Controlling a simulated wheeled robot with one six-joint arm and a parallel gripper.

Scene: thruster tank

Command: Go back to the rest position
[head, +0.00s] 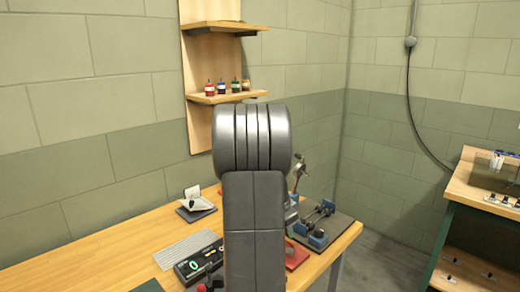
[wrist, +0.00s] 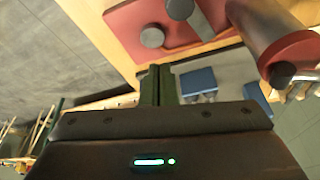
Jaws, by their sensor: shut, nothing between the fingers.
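My gripper (wrist: 159,85) shows in the wrist view with its two dark green fingers pressed together and nothing between them. It hangs over the bench, close to a red mat (wrist: 125,25) and a dark red cylindrical part (wrist: 290,50). My grey arm stands upright in the middle of the head view and hides the gripper there, along with part of the bench.
A wooden bench (head: 130,245) carries a dark instrument (head: 199,262), a small stand (head: 196,205) and a blue-and-metal fixture (head: 318,232). A wall shelf (head: 228,97) holds several small bottles. A green-sided bench (head: 440,255) stands right, with open grey floor (head: 385,265) between.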

